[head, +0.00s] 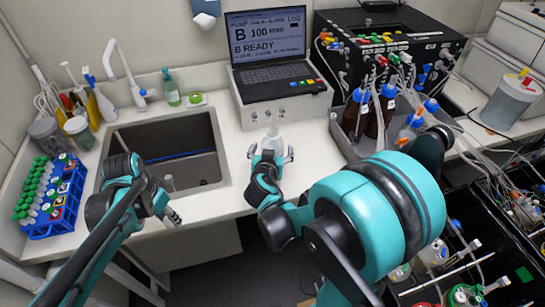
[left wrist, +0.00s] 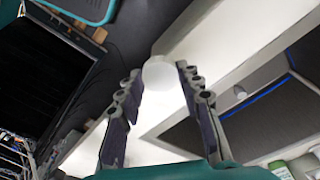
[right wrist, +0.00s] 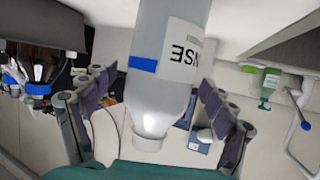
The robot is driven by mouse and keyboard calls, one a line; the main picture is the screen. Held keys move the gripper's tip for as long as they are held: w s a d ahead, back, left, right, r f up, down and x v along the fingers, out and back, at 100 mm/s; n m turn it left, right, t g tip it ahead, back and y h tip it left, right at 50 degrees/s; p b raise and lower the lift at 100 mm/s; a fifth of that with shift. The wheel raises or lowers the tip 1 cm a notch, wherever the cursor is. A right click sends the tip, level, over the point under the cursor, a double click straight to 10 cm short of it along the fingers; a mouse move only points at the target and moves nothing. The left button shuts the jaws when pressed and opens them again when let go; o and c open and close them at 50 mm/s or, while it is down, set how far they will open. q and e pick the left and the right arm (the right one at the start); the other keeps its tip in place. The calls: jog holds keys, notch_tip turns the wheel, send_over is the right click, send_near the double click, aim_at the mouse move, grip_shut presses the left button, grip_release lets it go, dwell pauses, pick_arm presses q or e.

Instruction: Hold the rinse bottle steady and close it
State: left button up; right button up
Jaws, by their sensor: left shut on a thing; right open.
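The rinse bottle (head: 272,139), pale and translucent, stands upright on the counter in front of the laptop. In the right wrist view the bottle (right wrist: 155,85) appears upside down, with a blue band, a partly readable label and an uncapped neck. My right gripper (head: 271,154) is open, its fingers on both sides of the bottle with gaps visible. My left gripper (head: 175,218) is shut on a round white cap (left wrist: 160,73), which shows between its fingertips in the left wrist view. It is by the sink's front edge, left of the bottle.
The sink (head: 215,150) lies left of the bottle. The laptop (head: 268,50) on its white box (head: 285,108) stands behind it. A tray (head: 345,140) with brown bottles is to the right. A blue tube rack (head: 70,205) is at far left.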

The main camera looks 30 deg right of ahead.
aim_at(274, 139)
pick_arm(q)
jog(key=shift+f, duration=0.2)
jog(key=shift+r, duration=0.1)
pick_arm(e)
jog(key=shift+w+d+f, duration=0.1)
jog(key=shift+w+d, duration=0.1)
jog(key=shift+w, duration=0.1)
jog(key=c, duration=1.7)
